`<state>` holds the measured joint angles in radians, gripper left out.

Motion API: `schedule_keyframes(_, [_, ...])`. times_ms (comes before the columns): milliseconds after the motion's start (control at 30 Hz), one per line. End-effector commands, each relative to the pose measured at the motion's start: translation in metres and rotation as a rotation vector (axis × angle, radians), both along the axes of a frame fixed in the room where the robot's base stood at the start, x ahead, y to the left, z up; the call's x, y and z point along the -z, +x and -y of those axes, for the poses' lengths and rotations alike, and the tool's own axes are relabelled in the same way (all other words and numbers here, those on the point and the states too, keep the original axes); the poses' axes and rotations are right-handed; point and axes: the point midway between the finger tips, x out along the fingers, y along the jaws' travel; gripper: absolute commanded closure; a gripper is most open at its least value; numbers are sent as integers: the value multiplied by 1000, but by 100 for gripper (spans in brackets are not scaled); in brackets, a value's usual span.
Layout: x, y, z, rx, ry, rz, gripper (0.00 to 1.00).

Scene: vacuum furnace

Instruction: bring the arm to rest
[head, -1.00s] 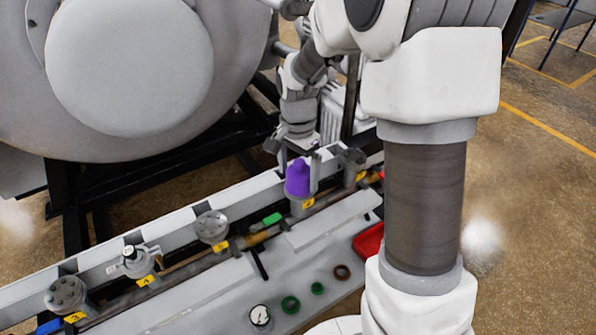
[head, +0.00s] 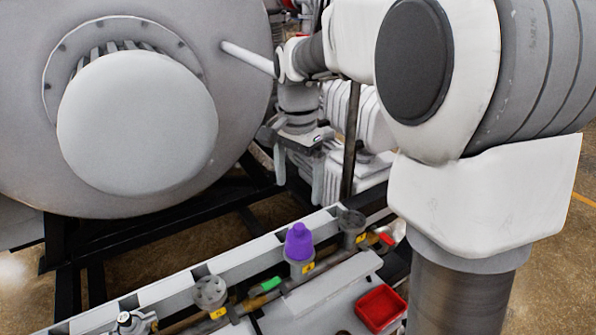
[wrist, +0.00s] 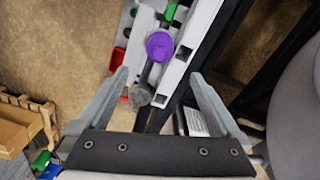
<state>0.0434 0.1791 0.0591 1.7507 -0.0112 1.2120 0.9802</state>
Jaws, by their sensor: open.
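My gripper (head: 299,178) is open and empty, with its fingers pointing down. In the head view it hangs above and behind the rail, clear of the purple cap (head: 299,241). The purple cap stands upright on a fitting in the rail. In the wrist view the open fingers (wrist: 160,92) frame the rail from above, and the purple cap (wrist: 160,46) lies beyond the fingertips, apart from them. A grey fitting (wrist: 139,96) shows between the fingers.
A large furnace vessel (head: 235,100) stands at the left, close to my gripper. The rail (head: 230,268) carries several grey fittings with yellow tags. A green-handled part (head: 265,286) and a red tray (head: 380,308) are in front. A cardboard box (wrist: 18,125) shows in the wrist view.

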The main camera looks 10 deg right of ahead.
Motion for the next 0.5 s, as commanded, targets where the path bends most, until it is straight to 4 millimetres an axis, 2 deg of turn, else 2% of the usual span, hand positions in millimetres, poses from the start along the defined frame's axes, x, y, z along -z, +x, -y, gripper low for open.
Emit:
schedule_keyframes(33, [-8,1,0,0,0,3,0])
schedule_keyframes(167, [-17,0,0,0,0,1,0])
schedule_keyframes(500, [-21,-2,0,-7,0,4,0])
